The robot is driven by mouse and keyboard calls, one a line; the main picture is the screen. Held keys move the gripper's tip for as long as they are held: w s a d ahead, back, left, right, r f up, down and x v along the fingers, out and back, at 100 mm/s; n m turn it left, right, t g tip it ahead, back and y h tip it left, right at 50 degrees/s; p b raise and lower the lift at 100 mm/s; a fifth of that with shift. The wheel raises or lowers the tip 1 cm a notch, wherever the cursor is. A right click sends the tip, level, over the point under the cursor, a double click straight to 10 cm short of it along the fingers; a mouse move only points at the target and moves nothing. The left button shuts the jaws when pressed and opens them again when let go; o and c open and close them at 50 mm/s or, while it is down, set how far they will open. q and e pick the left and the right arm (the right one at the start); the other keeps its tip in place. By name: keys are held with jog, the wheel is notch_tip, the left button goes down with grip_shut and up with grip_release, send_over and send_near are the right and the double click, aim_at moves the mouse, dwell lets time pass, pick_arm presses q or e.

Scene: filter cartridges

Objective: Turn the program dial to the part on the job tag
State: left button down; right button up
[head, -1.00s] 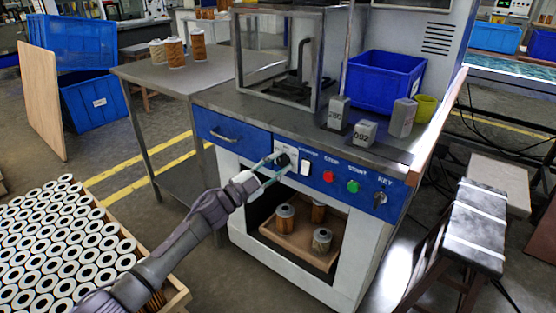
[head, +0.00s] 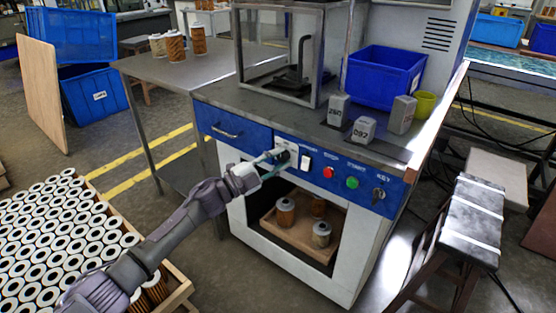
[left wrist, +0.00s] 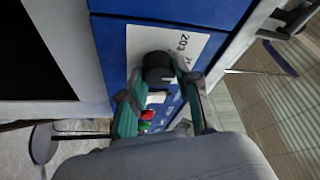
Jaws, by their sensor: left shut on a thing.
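The program dial (left wrist: 158,68) is a dark round knob with a light pointer mark, on a white plate (left wrist: 195,48) on the blue panel. The number 203 shows on the plate in the left wrist view; other markings are hidden or too small. My left gripper (head: 270,164) reaches the dial from the left in the head view. Its fingers (left wrist: 163,100) are shut on the dial, one on each side. The fingers partly cover the dial in the head view, so its setting is unclear there. I cannot make out a job tag. My right gripper is not in view.
The panel also has a white rocker switch (head: 305,161), a red button (head: 328,172), a green button (head: 352,182) and a key switch (head: 378,194). Numbered grey blocks (head: 362,131) stand on the bench. Below is an open bay with a cartridge tray (head: 297,238). A crate of cartridges (head: 180,293) stands lower left.

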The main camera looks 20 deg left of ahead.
pick_arm(q)
jog(key=c, duration=0.8)
grip_release()
jog(key=shift+s, duration=0.1)
jog(key=v, duration=1.2)
jog(key=shift+f, duration=0.1)
